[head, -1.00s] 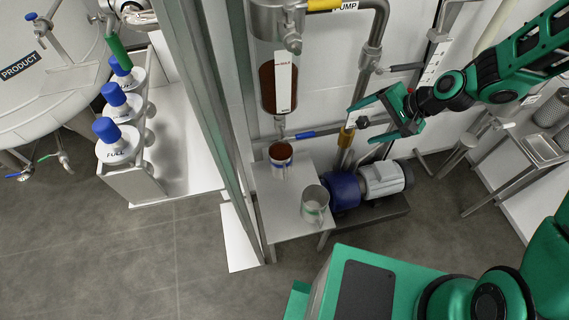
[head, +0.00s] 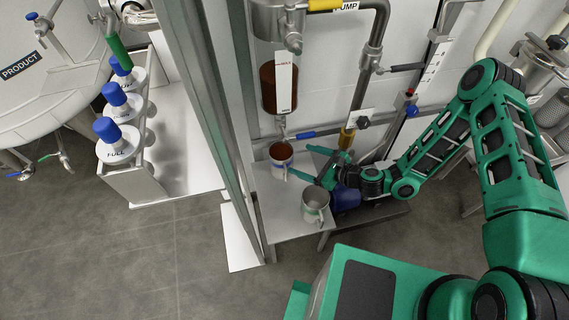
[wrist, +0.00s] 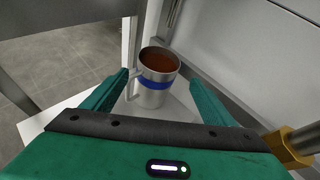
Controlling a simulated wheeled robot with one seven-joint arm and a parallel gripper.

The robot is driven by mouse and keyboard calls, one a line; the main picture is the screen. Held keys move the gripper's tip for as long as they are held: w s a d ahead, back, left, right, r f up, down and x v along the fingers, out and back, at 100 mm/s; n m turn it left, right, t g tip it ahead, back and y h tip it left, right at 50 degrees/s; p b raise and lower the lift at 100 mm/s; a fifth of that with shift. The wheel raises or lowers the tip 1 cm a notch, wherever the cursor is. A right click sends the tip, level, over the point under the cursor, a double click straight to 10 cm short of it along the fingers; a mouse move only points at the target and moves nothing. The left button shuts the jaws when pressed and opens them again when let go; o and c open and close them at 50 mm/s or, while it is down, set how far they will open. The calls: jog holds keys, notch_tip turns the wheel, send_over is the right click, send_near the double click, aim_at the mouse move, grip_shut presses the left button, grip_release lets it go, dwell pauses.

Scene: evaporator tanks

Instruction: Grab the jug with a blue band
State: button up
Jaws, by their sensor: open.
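The jug with a blue band (head: 281,158) stands upright on a small white table under the tank's outlet and holds brown liquid. It also shows in the wrist view (wrist: 158,98), with its handle on the left, near the left finger. My gripper (head: 302,162) is open and empty, reaching in from the right with its fingers pointing at this jug. In the wrist view the jug appears centred between my fingertips (wrist: 157,78). I cannot tell how far the fingers reach around it.
The sight-glass tank (head: 279,88) and blue-handled valve (head: 305,135) hang above. A metal post (head: 222,110) stands to the left.

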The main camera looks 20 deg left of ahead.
aim_at(291, 159)
jog(key=shift+m, duration=0.8)
jog(key=x, duration=0.2)
jog(key=f+x, duration=0.1)
jog(key=x, duration=0.3)
jog(key=shift+s+d+f, duration=0.1)
jog(key=shift+s+f, duration=0.1)
jog(key=shift+s, duration=0.1)
jog(key=x, duration=0.5)
jog(key=shift+w+a+r, duration=0.25)
jog(key=shift+w+r, duration=0.05)
jog(key=shift+r, duration=0.05)
jog(key=shift+c, duration=0.6)
jog(key=c, duration=1.5)
jog(key=shift+c, duration=1)
